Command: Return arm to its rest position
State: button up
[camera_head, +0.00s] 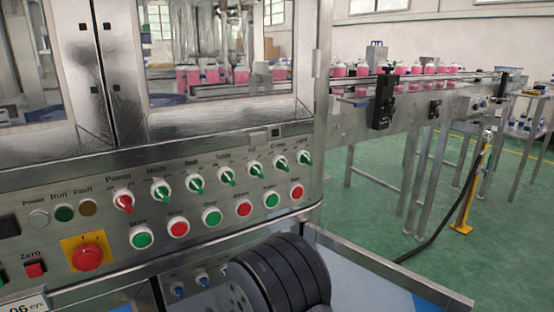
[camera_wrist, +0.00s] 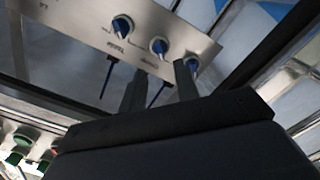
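My gripper (camera_wrist: 159,70) shows in the wrist view with its two dark fingers apart and nothing between them that I can see held. The fingers point at a small steel panel (camera_wrist: 85,18) with blue knobs (camera_wrist: 122,25). The right fingertip overlaps the area by the rightmost knob (camera_wrist: 192,64); I cannot tell whether it touches. In the head view my dark, rounded arm link stands at the bottom centre, in front of the machine's lower panel. My gripper itself is hidden there.
The main control panel (camera_head: 215,213) has several green and red buttons and green switches. An emergency stop (camera_head: 88,257) sits at its left. A conveyor (camera_head: 420,84) with pink bottles runs to the right. The green floor (camera_head: 360,225) is open at right, crossed by a black cable (camera_head: 455,215).

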aim_at(205, 286)
jog(key=b+x, duration=0.2)
jog(key=x, duration=0.5)
jog(key=shift+f, duration=0.1)
jog(key=shift+w+a+r+p, duration=0.15)
jog(key=shift+r+p, duration=0.1)
jog(key=shift+p, duration=0.3)
jog(key=m+p, duration=0.3)
jog(key=m, duration=0.1)
jog(key=m+p, duration=0.5)
jog(key=shift+r, duration=0.1)
jog(key=m+p, duration=0.5)
jog(key=p, duration=0.1)
jog(key=m+p, duration=0.3)
jog(key=m, duration=0.1)
jog(key=shift+p, duration=0.4)
jog(key=shift+s+d+f, duration=0.25)
jog(key=shift+s+d, duration=0.05)
jog(key=shift+s, duration=0.1)
